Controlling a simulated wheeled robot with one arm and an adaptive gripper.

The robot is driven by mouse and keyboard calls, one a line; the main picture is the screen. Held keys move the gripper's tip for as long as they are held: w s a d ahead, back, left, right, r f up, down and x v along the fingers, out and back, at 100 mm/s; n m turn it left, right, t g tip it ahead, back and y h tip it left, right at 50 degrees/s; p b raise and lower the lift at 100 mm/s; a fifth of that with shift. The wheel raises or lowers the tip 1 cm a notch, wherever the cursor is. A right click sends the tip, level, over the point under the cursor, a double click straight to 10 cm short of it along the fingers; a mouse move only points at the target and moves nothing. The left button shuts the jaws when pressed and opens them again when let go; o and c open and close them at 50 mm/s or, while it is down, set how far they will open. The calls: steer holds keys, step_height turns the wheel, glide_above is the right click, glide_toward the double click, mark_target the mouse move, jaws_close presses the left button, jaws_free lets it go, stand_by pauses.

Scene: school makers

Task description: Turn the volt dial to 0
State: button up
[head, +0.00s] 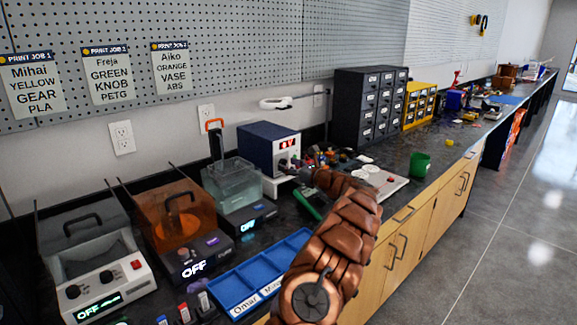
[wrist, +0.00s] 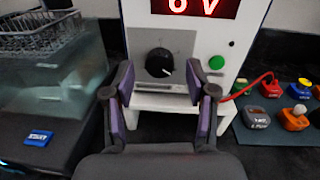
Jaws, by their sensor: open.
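The power supply (head: 268,146) is a blue and white box on a small white stand, in the middle of the head view. Its red display in the wrist view (wrist: 195,7) shows a digit, partly cut off at the top, and a V. The volt dial (wrist: 160,63) is a black round knob with a white pointer mark on the white front panel, below the display. My gripper (wrist: 160,82) is open in the wrist view, its two fingers on either side of the dial and slightly below it. I cannot tell whether they touch it.
A green button (wrist: 216,62) and a red lead (wrist: 250,88) are right of the dial. A clear tank with a basket (wrist: 45,35) stands at left. Several small coloured blocks (wrist: 293,118) lie at right. A blue tray (head: 235,285) lies nearer on the counter.

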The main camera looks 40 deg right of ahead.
steer(key=shift+w, duration=0.3)
jaws_close()
stand_by(0.4)
